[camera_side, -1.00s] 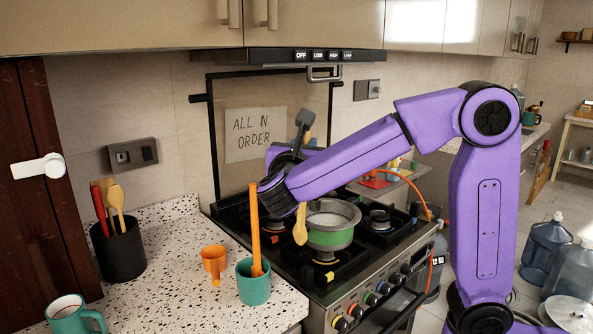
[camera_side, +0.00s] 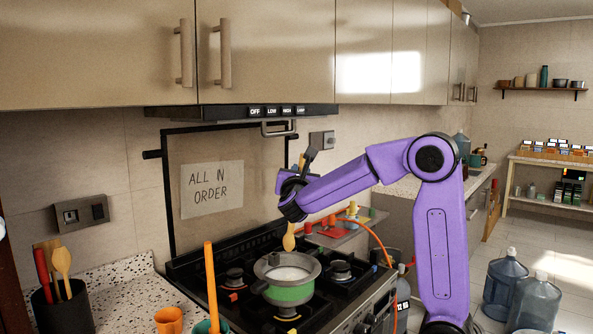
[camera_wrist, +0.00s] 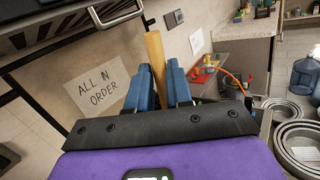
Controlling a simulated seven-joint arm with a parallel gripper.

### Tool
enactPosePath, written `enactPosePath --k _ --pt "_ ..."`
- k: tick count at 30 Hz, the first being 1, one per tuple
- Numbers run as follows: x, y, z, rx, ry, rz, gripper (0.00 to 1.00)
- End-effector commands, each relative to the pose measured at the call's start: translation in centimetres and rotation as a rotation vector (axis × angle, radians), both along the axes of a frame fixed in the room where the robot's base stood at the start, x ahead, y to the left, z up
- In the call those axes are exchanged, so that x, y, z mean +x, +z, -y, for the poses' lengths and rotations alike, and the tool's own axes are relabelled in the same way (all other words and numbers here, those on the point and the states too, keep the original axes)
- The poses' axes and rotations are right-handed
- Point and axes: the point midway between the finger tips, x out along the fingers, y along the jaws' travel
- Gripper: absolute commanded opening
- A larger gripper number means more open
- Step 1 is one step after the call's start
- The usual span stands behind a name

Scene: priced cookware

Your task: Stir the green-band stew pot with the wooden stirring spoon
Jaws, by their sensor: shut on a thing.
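The green-band stew pot (camera_side: 288,294) is a silver pot with a green band and pale contents, on a front burner of the stove. My gripper (camera_side: 292,205) is above the pot and shut on the wooden stirring spoon (camera_side: 289,240), whose bowl points down. The spoon's tip shows just above the pot's far rim in the side view; whether it is over the opening or behind it is hard to tell. In the wrist view, the spoon's handle (camera_wrist: 156,60) stands between the two blue fingers (camera_wrist: 160,92). The pot is not clearly seen there.
The stove (camera_side: 345,315) has other, empty burners. Left of it, the counter (camera_side: 120,278) holds a black utensil holder (camera_side: 62,314), an orange cup (camera_side: 168,321) and a tall orange stick (camera_side: 211,285) in a teal mug (camera_side: 203,327). The range hood (camera_side: 215,112) hangs above.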

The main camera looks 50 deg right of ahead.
Motion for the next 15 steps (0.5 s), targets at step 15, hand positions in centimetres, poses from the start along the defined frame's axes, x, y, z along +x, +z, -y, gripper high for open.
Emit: enactPosePath --k 15 --pt "-1.1 -4.2 0.0 -0.002 0.0 -0.003 0.0"
